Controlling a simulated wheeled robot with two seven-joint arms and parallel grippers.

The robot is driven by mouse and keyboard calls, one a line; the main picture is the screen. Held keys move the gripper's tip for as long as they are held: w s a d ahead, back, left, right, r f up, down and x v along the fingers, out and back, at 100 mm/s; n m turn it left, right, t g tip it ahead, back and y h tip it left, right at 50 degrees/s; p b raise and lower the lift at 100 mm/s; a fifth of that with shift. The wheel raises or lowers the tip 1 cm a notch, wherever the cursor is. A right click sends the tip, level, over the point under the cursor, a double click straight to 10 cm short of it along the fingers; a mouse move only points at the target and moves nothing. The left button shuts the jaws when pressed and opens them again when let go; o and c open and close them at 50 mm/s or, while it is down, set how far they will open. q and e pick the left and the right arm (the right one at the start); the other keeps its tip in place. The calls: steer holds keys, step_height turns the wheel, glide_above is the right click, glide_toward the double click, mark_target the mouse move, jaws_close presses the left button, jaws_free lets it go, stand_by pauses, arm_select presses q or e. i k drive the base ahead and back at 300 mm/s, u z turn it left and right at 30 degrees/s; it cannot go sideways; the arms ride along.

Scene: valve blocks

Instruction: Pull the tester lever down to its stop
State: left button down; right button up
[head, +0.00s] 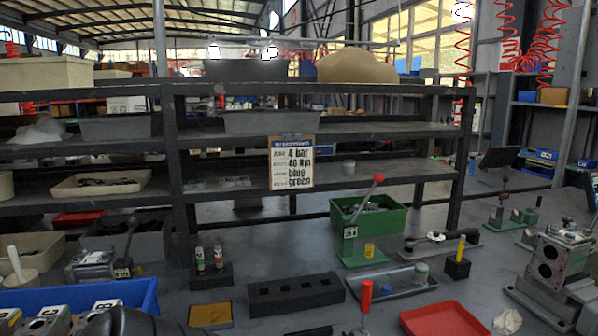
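A green upright stand (348,247) with a small white label stands right of centre in the head view. A lever with a red ball knob (378,178) rises from it, slanting up to the right; it looks like the tester lever. The knob is well above the table, and nothing touches the lever. Another green device (514,217) with a dark-knobbed upright lever stands farther right. I cannot make out either gripper. A dark rounded shape at the bottom left may be part of my arm.
A green bin (391,222) stands behind the lever. A long black block with holes (296,294), a grey tray (393,281), a red-handled tool (366,296) and a red tray (445,320) lie in front. A blue crate (146,296) holds valve blocks. A metal block (553,262) stands right.

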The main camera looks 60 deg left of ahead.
mark_target(379, 178)
steer(key=u, duration=1.6)
steer(key=k, duration=1.35)
steer(key=z, duration=0.55)
steer(key=i, duration=0.6)
steer(key=z, duration=0.85)
steer(key=i, duration=0.95)
steer(key=u, duration=0.6)
steer(key=i, duration=0.7)
steer(key=u, duration=0.45)
